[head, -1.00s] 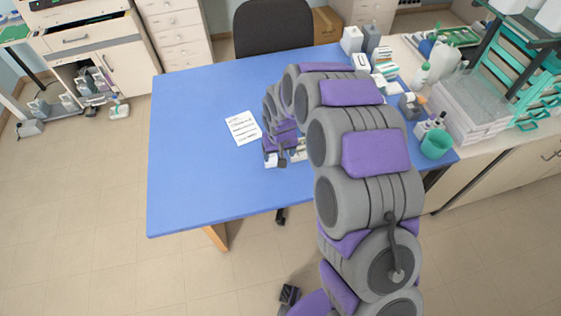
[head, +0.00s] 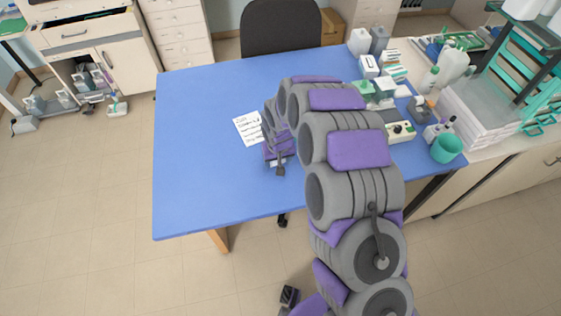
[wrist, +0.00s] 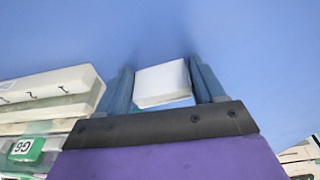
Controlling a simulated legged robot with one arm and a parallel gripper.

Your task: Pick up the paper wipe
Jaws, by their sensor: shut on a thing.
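The paper wipe (wrist: 162,84) is a small white folded piece in the wrist view, between the two blue-grey fingers of my gripper (wrist: 164,92). My gripper is shut on it, with a finger on each side. The wipe's far end shows against blue tabletop; its near end is partly hidden by the dark gripper edge. In the head view, my gripper (head: 278,166) is over the front middle of the blue table (head: 200,190), and the wipe cannot be made out there.
A written white sheet (head: 246,129) lies left of my gripper. In the wrist view, a pale stacked item with a green label (wrist: 26,148) is close on the left. The table's left side is clear.

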